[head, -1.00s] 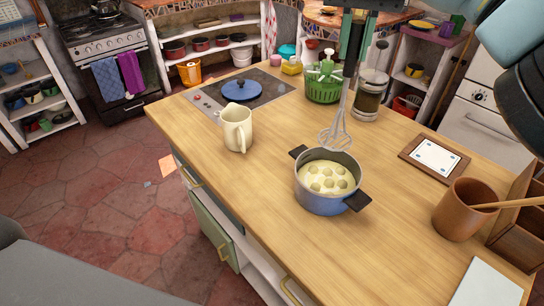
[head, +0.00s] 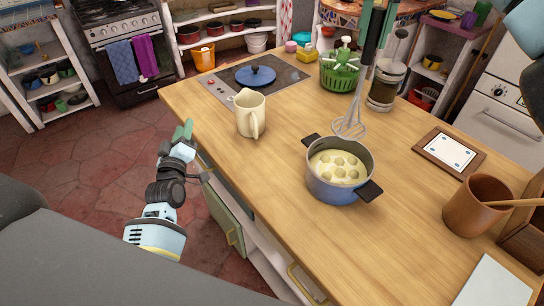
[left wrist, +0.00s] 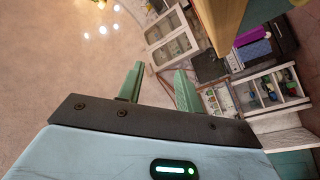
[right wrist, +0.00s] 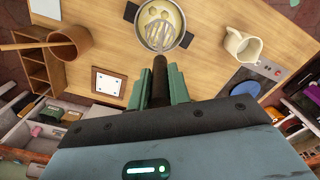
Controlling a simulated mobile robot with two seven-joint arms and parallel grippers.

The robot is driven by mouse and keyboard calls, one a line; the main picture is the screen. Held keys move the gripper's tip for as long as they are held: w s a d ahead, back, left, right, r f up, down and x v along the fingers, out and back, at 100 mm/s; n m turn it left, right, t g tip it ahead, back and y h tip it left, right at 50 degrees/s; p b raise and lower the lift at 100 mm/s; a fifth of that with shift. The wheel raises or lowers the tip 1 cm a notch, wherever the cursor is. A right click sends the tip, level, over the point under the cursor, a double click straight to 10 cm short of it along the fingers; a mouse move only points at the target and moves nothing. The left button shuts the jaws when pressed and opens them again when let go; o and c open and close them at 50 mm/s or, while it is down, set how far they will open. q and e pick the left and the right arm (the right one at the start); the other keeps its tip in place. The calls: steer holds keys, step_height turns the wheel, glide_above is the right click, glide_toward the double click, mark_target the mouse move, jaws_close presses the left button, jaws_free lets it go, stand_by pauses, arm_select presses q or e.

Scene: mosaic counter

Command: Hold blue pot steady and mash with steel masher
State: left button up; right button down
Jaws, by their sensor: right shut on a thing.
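The blue pot (head: 331,189) stands upright on the wooden counter, with two dark side handles and pale round lumps in yellowish mash inside. The steel masher (head: 350,127) hangs wire end down near the pot's far rim; in the right wrist view its wires (right wrist: 158,36) overlap the pot's opening. I cannot tell its exact height. My right gripper (head: 377,22) is shut on the masher's dark handle (right wrist: 159,82), above the counter. My left gripper (head: 184,131) is empty, beside the counter's left edge and well apart from the pot. Its fingers (left wrist: 160,85) are spread.
A cream jug (head: 250,115) stands left of the pot. A hob (head: 231,79) with a blue lid, a green basket (head: 340,76) and a glass jar (head: 384,88) are behind. A framed tile (head: 449,153) and brown crock (head: 475,207) stand right. Counter around the pot is clear.

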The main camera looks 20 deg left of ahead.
arm_select(q)
step_height(320, 180, up, 5)
steer(key=w+n+t, duration=0.1)
steer(key=w+n, duration=0.1)
steer(key=g+h, duration=0.1)
steer(key=h, duration=0.8)
glide_toward(303, 143)
steer(key=w+a+r, duration=0.1)
steer(key=a, duration=0.2)
steer(key=a+r, duration=0.1)
steer(key=a, duration=0.2)
steer(key=w+a+r, duration=0.1)
steer(key=a, duration=0.3)
steer(key=shift+w+a+r, duration=0.1)
steer(key=shift+w+r, duration=0.2)
steer(key=shift+w, duration=0.05)
steer(key=s+d+f+h, duration=0.1)
steer(key=d, duration=0.1)
steer(key=s+d+g+h, duration=0.1)
steer(key=s+d, duration=0.1)
steer(key=d, duration=0.1)
steer(key=s+d+f+g+h, duration=0.1)
steer(key=d, duration=0.1)
steer(key=shift+s+d+f, duration=0.2)
steer(key=shift+s+f, duration=0.1)
steer(key=shift+f, duration=0.05)
steer(key=x, duration=1.2)
jaws_close()
